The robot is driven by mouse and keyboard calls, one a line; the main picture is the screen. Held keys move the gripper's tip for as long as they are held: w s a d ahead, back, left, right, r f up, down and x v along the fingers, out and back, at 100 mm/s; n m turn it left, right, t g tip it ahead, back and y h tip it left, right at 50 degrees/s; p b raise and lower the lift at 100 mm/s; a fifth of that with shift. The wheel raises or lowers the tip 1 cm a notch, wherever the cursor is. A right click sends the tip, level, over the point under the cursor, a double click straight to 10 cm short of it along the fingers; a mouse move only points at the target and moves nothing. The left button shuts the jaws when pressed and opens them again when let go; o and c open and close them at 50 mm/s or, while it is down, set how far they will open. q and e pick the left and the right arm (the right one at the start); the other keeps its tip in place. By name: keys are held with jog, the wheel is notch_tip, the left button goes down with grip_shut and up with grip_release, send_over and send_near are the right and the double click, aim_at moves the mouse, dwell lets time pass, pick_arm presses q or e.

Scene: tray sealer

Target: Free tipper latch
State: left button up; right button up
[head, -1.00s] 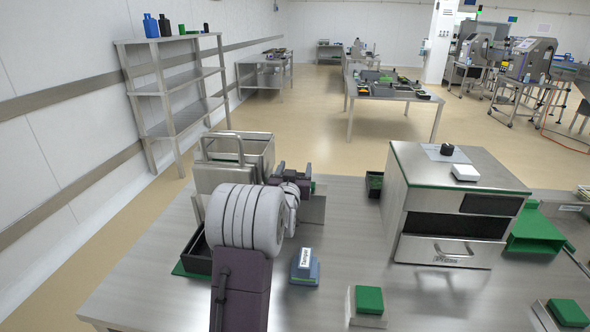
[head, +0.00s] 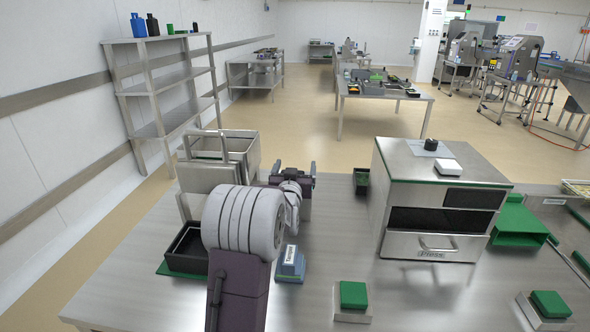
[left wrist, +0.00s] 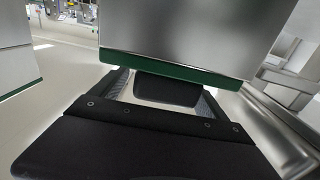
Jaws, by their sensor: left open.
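The tipper appears to be the steel bin with an upright tube frame (head: 222,140) at the left of the bench; part of it is hidden behind my left arm. My left gripper (head: 305,178) is to the right of this bin, above the bench. In the left wrist view the gripper (left wrist: 162,90) is open, its two fingers apart. A dark block (left wrist: 166,89) shows between or just beyond the fingers, below a steel box with a green lower edge (left wrist: 180,66). I cannot tell whether the block is the latch or whether the fingers touch it. My right gripper is out of view.
A black tray (head: 187,250) on a green mat and a blue labelled block (head: 290,265) lie near my arm. The steel sealer (head: 440,200) stands to the right. Green buttons (head: 353,295) sit at the front. Bare bench lies between the blue block and the sealer.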

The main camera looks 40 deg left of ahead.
pick_arm(q)
jog(key=v, duration=0.9)
